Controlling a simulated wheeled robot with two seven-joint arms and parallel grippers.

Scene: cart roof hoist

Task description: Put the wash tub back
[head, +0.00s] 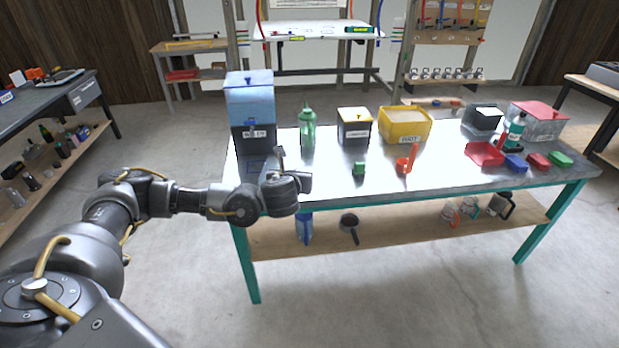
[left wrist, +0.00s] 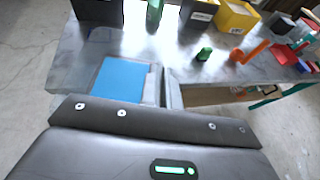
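No tub in view is marked as the wash tub, so I cannot tell which it is. A yellow tub (head: 404,126) with a "WAIT" label stands at the back of the steel-topped table (head: 330,180); it also shows in the left wrist view (left wrist: 236,16). A grey tub with a red lid (head: 541,128) stands at the far right. My left gripper (head: 294,170) is over the table's front left edge, well apart from both tubs. Its fingers (left wrist: 163,88) look close together with nothing seen between them. My right gripper is not in view.
A green bottle (head: 307,128), a dark box (head: 354,127), a small green item (head: 359,169) and an orange item (head: 405,162) stand between. The middle front is fairly clear.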

